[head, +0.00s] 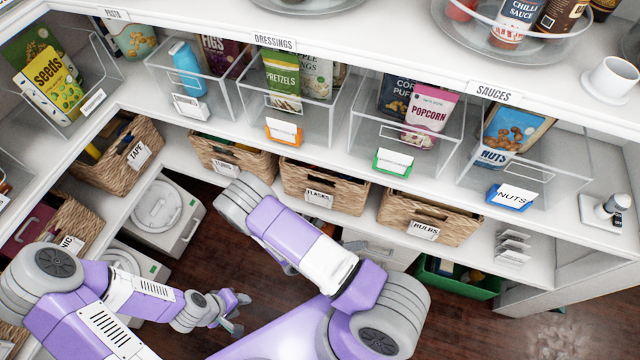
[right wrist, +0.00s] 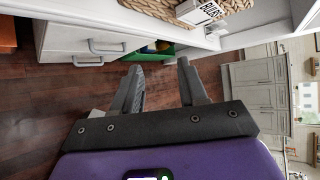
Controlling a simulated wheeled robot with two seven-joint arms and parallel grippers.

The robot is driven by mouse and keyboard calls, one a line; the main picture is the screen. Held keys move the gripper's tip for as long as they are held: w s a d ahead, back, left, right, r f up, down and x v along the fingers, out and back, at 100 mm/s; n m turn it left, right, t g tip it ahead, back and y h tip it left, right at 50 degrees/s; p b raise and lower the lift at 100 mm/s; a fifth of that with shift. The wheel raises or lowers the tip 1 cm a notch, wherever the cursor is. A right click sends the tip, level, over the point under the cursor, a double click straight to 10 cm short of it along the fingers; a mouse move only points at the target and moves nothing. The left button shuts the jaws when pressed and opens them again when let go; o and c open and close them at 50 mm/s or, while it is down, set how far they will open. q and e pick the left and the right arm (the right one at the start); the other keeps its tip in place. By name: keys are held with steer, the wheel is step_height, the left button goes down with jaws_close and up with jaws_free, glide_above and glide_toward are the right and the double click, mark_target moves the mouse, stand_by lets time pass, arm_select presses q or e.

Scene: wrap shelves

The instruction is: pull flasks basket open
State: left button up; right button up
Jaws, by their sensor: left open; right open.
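The flasks basket (head: 348,196) is a woven wicker basket with a white label on its front. It sits on the lower shelf in the middle of the head view, between two similar baskets, its front near the shelf edge. My left gripper (head: 240,309) is open and empty, low over the dark floor and well away from the basket. My right arm crosses just below the basket in the head view and largely hides its own gripper there. In the right wrist view my right gripper (right wrist: 160,72) is open, with nothing between its fingers.
The bulbs basket (head: 430,218) stands right of the flasks basket and shows in the right wrist view (right wrist: 150,8). A green bin (head: 458,279) and white drawers with handles (right wrist: 85,30) are below. Clear bins (head: 395,135) line the shelf above.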

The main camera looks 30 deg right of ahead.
steer(key=w+r+n+t+h, duration=0.2)
steer(key=w+n+t, duration=0.3)
steer(key=w, duration=0.2)
steer(key=n+t, duration=0.8)
steer(key=n, duration=0.1)
glide_toward(321, 178)
steer(key=b+x, duration=0.2)
steer(key=x, duration=0.6)
steer(key=shift+w+d+f, duration=0.1)
steer(key=shift+w, duration=0.1)
jaws_close()
